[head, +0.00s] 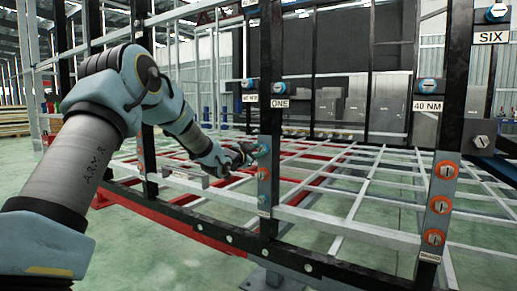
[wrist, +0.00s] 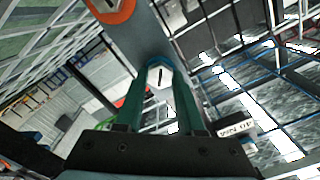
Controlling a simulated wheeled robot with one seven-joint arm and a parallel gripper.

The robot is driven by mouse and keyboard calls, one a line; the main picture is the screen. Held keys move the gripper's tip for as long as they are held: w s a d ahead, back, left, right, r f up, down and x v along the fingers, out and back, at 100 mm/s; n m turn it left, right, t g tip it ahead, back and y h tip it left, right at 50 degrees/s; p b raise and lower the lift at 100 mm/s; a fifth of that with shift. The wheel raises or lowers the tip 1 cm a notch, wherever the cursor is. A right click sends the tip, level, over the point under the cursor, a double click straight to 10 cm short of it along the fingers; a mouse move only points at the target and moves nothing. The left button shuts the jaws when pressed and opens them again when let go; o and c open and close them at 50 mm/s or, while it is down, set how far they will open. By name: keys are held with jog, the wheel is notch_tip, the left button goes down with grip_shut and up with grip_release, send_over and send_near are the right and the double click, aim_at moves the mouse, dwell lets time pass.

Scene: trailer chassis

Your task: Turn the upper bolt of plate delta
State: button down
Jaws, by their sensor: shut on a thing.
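A narrow grey plate (head: 264,188) is fixed to the black post in the middle of the head view. Its small label cannot be read, so I cannot tell if it is plate delta. My gripper (head: 252,153) is at the plate's top, at the upper bolt (head: 263,151), which it partly covers. In the wrist view my gripper's two green fingers (wrist: 160,75) are closed on both sides of a pale hexagonal bolt head (wrist: 160,79) with a dark slot. A lower bolt with an orange ring (head: 264,173) sits below; an orange-ringed bolt also shows in the wrist view (wrist: 110,8).
A second plate (head: 442,188) with several orange-ringed bolts is on the right post. Signs read ONE (head: 279,104), 40 NM (head: 428,106) and SIX (head: 491,37). White and red chassis bars (head: 330,217) spread behind the posts. Green floor is open at the front left.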

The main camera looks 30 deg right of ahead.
jog(key=n, duration=0.1)
jog(key=n+p, duration=0.1)
jog(key=n, duration=0.1)
jog(key=n+p, duration=0.1)
jog(key=shift+w+r+n, duration=0.1)
jog(key=shift+r+n, duration=0.15)
jog(key=shift+n, duration=0.15)
jog(key=n+p, duration=0.2)
jog(key=n, duration=0.2)
jog(key=shift+n, duration=0.3)
jog(key=n+p, duration=0.1)
jog(key=n, duration=0.3)
jog(key=shift+p, duration=0.35)
jog(key=shift+f+n+p, duration=0.1)
jog(key=shift+n+p, duration=0.35)
jog(key=shift+n, duration=1.35)
jog(key=c, duration=0.5)
grip_release()
jog(key=shift+f, duration=0.1)
